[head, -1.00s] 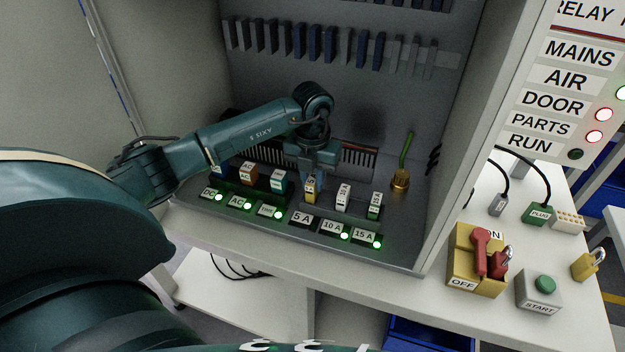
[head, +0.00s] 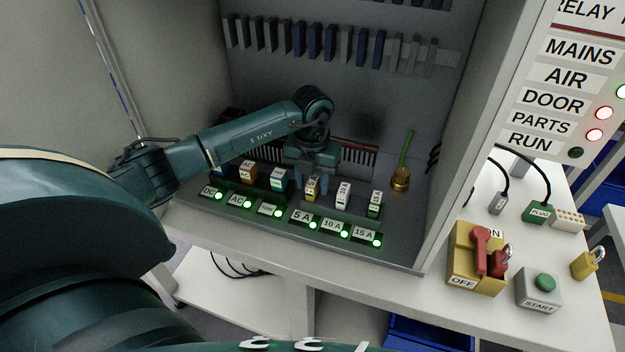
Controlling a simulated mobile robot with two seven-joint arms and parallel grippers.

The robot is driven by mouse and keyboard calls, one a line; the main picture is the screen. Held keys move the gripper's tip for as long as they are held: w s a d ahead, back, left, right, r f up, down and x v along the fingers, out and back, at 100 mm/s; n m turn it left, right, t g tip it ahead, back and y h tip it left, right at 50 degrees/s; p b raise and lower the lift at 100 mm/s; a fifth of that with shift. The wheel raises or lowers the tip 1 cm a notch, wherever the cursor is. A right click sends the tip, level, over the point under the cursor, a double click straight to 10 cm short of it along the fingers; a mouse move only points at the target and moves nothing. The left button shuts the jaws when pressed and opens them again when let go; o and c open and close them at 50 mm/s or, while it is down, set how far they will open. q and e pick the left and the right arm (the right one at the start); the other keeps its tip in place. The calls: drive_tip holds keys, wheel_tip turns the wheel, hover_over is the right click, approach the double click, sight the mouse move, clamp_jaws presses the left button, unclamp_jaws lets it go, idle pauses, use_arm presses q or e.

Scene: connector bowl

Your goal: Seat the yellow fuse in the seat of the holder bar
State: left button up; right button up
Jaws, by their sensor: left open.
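The yellow fuse (head: 312,187) stands upright in the holder bar (head: 328,206), behind the label 5 A, in line with the white fuse (head: 343,194) and the green fuse (head: 375,203). A green light (head: 313,225) glows beside the 5 A label. My left gripper (head: 310,180) points down over the yellow fuse, with its fingers open to either side of the fuse's top. The fuse's foot and its seat are too small to make out. My right gripper is not in view.
Three relay blocks (head: 248,172) stand left of the fuses, with lit lights before them. A brass post with a green cable (head: 401,178) rises at the right. The cabinet's side wall (head: 478,150) bounds the right. A switch box (head: 477,262) and start button (head: 544,284) sit outside.

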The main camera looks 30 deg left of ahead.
sight(312, 181)
use_arm(q)
drive_tip(key=shift+r, duration=0.5)
wheel_tip(312, 181, up, 11)
drive_tip(key=b, duration=0.1)
drive_tip(key=shift+r+b, duration=0.15)
drive_tip(key=shift+b, duration=0.2)
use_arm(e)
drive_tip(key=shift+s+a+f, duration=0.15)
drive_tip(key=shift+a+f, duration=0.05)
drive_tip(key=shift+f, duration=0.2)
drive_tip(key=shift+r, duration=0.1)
